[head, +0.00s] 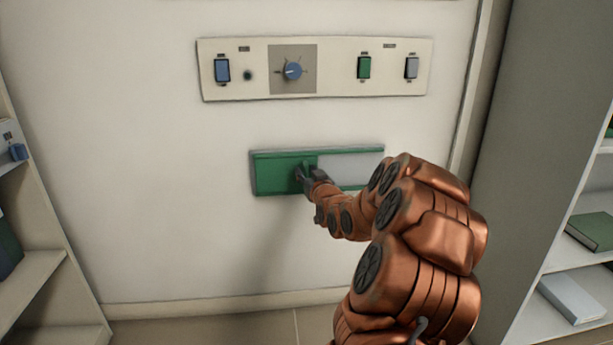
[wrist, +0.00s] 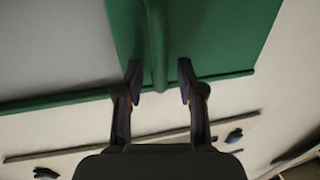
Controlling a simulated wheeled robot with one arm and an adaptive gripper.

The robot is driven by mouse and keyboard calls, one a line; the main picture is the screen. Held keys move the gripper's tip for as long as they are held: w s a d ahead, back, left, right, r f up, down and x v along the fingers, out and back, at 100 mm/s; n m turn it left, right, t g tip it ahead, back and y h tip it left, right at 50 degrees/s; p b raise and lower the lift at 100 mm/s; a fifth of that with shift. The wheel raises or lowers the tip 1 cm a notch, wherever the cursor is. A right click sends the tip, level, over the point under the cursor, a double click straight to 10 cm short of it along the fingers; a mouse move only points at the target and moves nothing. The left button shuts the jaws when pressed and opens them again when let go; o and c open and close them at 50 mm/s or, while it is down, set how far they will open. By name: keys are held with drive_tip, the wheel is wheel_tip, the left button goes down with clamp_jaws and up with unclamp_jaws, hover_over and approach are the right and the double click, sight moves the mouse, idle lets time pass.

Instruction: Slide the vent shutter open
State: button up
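The vent is a long low panel on the white wall. Its green shutter (head: 274,174) covers the left part, and a light grey area (head: 352,165) shows on the right. In the wrist view the green shutter (wrist: 225,35) is on the right and the grey area (wrist: 50,45) on the left. An upright green handle bar (wrist: 155,45) stands out from the shutter. My gripper (wrist: 159,76) is open, with one finger on each side of the bar and a gap on both sides. In the head view my gripper (head: 306,181) is at the shutter's right part, partly hiding the handle.
Above the vent is a control panel (head: 335,84) with a blue dial (head: 293,71) and several switches. Shelves stand at the left (head: 35,285) and right (head: 575,255). The wall around the vent is clear.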

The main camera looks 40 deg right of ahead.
drive_tip(key=shift+w+d, duration=0.1)
drive_tip(key=shift+w, duration=0.2)
clamp_jaws()
idle(0.6)
